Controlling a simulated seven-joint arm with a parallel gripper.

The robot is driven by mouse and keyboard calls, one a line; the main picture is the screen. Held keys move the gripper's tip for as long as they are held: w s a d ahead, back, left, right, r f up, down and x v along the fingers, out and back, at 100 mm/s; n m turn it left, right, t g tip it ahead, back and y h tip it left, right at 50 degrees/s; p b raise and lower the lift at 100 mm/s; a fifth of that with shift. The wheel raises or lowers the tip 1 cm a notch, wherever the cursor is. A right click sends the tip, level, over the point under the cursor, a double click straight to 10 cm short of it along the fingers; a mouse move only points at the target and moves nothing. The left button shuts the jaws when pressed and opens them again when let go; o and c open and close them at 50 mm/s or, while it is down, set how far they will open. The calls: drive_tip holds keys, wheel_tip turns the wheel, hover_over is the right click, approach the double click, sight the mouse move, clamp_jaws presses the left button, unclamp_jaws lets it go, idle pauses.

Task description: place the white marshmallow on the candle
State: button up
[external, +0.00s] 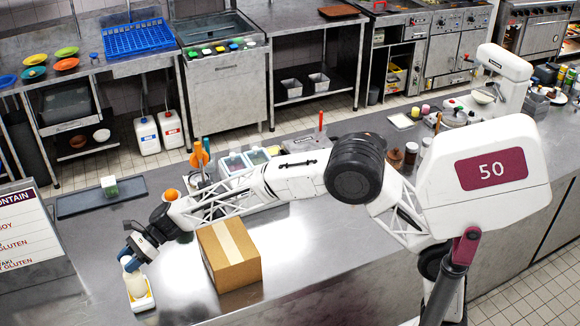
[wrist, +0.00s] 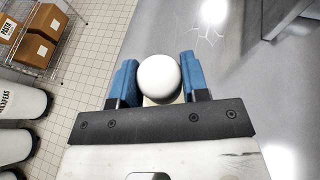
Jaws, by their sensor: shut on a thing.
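My gripper (external: 130,259) is at the left front of the steel counter, pointing down, with blue fingers. In the wrist view my gripper (wrist: 157,70) is shut on a round white thing, apparently the white marshmallow (wrist: 159,77). A pale, candle-like upright thing (external: 136,285) stands directly below the fingers on a yellow-edged white base (external: 148,301). The marshmallow cannot be told apart from it in the external view. A cream patch shows just under the marshmallow in the wrist view; whether the two touch cannot be told.
A cardboard box (external: 229,256) stands right of my gripper, under my forearm. A dark tray (external: 75,206) with a green-and-white block (external: 109,187) lies behind. An allergen sign (external: 30,232) stands at left. The counter's front edge is close to the base.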

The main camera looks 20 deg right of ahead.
drive_tip(key=shift+f, duration=1)
drive_tip(key=shift+f, duration=0.15)
drive_tip(key=o, duration=0.6)
drive_tip(key=shift+r, duration=0.2)
drive_tip(key=v, duration=1.2)
drive_tip(key=shift+d+f, duration=0.1)
